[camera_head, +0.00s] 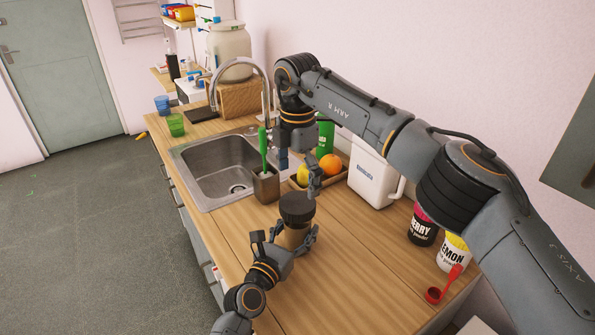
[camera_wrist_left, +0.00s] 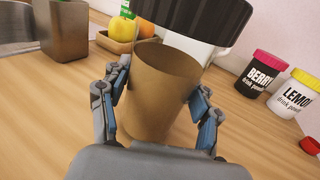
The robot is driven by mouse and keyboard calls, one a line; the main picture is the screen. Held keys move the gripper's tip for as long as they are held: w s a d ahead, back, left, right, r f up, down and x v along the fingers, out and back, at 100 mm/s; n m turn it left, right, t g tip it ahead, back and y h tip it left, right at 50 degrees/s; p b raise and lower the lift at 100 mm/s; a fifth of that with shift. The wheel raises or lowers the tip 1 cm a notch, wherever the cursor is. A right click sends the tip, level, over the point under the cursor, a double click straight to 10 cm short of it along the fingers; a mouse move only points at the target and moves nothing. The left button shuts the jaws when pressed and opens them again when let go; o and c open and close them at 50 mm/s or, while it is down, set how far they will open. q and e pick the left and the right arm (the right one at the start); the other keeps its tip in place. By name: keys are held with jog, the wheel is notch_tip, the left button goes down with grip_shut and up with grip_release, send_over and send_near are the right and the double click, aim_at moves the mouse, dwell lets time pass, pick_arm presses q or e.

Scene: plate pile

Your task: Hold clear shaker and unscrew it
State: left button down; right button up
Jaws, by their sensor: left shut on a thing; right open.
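The shaker has a black lid (camera_head: 297,206) and a tan-looking body (camera_head: 294,236). It stands upright on the wooden counter. My left gripper (camera_head: 285,240) is shut around the body from the front. In the left wrist view its two blue-padded fingers press on either side of the brown-looking body (camera_wrist_left: 155,85), and the black lid (camera_wrist_left: 195,18) is above. A pale band shows between body and lid; I cannot tell whether it is clear wall or a gap. My right gripper (camera_head: 298,170) is open and empty above the lid, fingers pointing down.
Behind stand a tray with an orange (camera_head: 330,164), a grey holder (camera_head: 266,186) with a green brush, and a white jug (camera_head: 374,178). The sink (camera_head: 222,168) is left. BERRY (camera_head: 422,228) and LEMON (camera_head: 453,254) tubs and a red scoop (camera_head: 441,286) are right. The front counter is clear.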

aim_at(298, 202)
notch_tip(298, 202, down, 6)
jog(key=shift+f, duration=0.25)
